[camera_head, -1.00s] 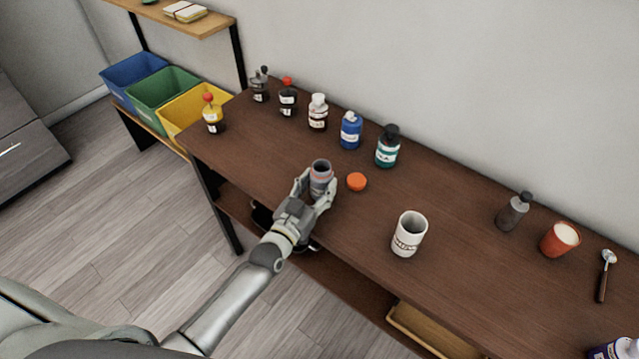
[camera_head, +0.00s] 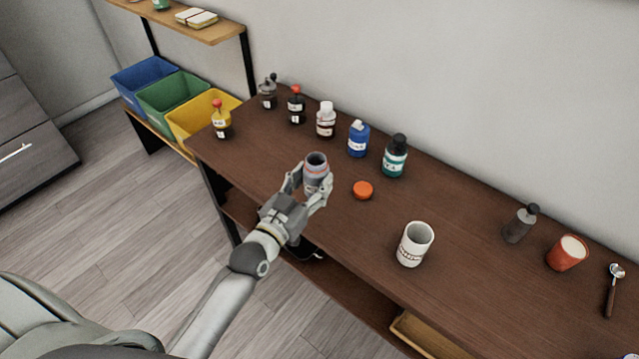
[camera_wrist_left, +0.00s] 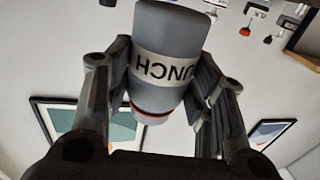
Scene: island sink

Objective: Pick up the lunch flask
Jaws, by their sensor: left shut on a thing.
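My right gripper is not in view.
Several bottles, including a blue one (camera_head: 358,139) and a teal one (camera_head: 394,157), line the back of the brown table (camera_head: 460,230). A white mug (camera_head: 415,244) stands to the right.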

